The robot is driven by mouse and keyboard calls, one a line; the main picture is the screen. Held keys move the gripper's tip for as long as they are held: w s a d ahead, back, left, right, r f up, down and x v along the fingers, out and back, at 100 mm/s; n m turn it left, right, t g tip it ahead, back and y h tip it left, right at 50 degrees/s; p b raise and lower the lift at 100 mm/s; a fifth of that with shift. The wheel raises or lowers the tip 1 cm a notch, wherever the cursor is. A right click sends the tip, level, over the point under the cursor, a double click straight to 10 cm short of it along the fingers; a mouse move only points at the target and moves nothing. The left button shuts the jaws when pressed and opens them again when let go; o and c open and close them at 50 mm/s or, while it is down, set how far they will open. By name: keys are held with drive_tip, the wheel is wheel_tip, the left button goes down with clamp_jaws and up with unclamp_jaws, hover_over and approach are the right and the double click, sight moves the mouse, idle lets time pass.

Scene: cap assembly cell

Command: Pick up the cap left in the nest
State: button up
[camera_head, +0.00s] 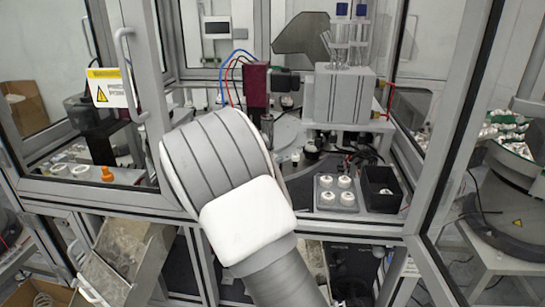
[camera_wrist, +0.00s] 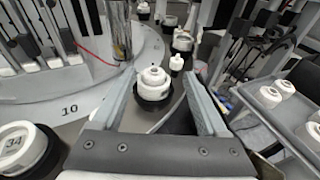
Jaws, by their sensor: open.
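In the wrist view a white stepped cap (camera_wrist: 153,84) sits upright in a dark round nest beside the round plate's edge. My gripper (camera_wrist: 159,80) is open, with one grey finger to the left of the cap and the other to the right. Gaps show between the cap and both fingers, and nothing is held. How far the fingertips reach down beside the cap is hard to tell. In the head view my own arm hides the gripper and this cap.
A grey round plate (camera_wrist: 75,108) marked 10 lies left of the cap. A smaller white part (camera_wrist: 176,63) stands just beyond it. A grey tray (camera_head: 337,209) of white caps and a black box (camera_head: 370,203) stand at the right. Door frames flank the cell opening.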

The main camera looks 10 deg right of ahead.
drive_tip(key=shift+w+f, duration=0.15)
drive_tip(key=shift+w, duration=0.15)
drive_tip(key=shift+w+d, duration=0.15)
drive_tip(key=shift+w, duration=0.15)
drive_tip(key=p+x, duration=0.2)
drive_tip(key=x, duration=0.4)
drive_tip(key=shift+w+f, duration=0.15)
drive_tip(key=shift+w, duration=0.1)
drive_tip(key=c, duration=1)
